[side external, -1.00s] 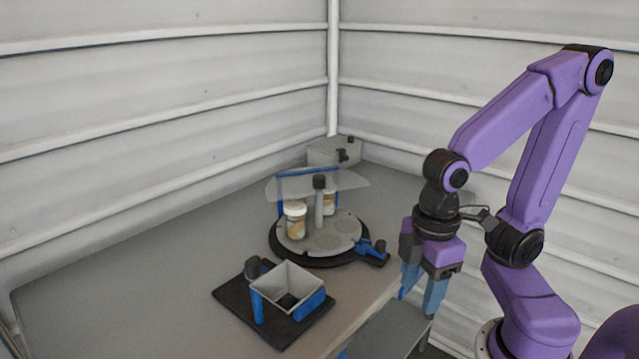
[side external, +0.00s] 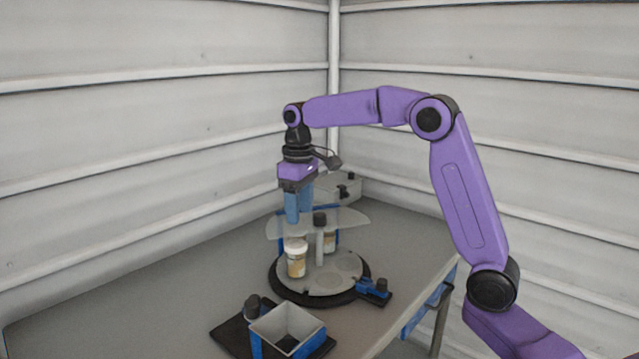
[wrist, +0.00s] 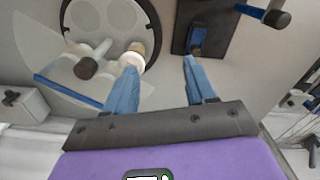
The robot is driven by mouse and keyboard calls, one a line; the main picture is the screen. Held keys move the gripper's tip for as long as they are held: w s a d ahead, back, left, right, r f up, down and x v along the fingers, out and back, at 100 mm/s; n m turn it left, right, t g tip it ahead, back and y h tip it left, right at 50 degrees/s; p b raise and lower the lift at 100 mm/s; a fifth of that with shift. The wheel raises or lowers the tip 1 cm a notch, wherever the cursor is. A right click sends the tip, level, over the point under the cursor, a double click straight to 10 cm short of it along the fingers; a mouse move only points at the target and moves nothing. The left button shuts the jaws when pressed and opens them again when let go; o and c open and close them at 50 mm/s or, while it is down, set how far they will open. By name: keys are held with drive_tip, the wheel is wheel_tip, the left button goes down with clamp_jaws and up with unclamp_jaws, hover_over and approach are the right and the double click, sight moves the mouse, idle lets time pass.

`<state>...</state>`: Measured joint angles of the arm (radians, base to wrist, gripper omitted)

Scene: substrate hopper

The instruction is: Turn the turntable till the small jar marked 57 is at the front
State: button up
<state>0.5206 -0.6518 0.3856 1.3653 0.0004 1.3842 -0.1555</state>
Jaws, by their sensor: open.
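The turntable (side external: 345,272) is a grey disc with round recesses on a black base; it also shows in the wrist view (wrist: 90,18). A centre post with a dark knob (side external: 320,219) carries a clear panel (side external: 349,222). One small jar (side external: 296,262) with a white lid stands on the disc's left side. A second jar (side external: 330,241) is partly hidden behind the panel and post. No number is readable on either. My gripper (side external: 298,219) points down above the left jar, open and empty. In the wrist view my fingers (wrist: 159,66) are apart, with a white lid (wrist: 131,60) by the left fingertip.
A blue bracket with a black knob (side external: 377,288) sits at the turntable's right edge. A square hopper (side external: 288,330) on a black plate stands in front. A grey box (side external: 340,186) stands behind. The table's left side (side external: 130,290) is clear.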

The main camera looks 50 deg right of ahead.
sight(320, 214)
drive_tip(key=w+d+m, duration=0.1)
drive_tip(key=w+d, duration=0.1)
drive_tip(key=d, duration=0.2)
drive_tip(key=w+d+m, duration=0.1)
drive_tip(key=w+d, duration=0.1)
drive_tip(key=d, duration=0.2)
drive_tip(key=w+d+m, duration=0.1)
drive_tip(key=d, duration=0.4)
drive_tip(key=shift+w+r, duration=0.1)
drive_tip(key=shift+w, duration=0.3)
drive_tip(key=shift+d, duration=0.15)
wheel_tip(320, 214, down, 8)
drive_tip(key=shift+f, duration=0.1)
drive_tip(key=shift+f+m, duration=0.15)
drive_tip(key=shift+m, duration=0.25)
drive_tip(key=m, duration=0.6)
drive_tip(key=shift+m, duration=0.4)
drive_tip(key=m, duration=0.7)
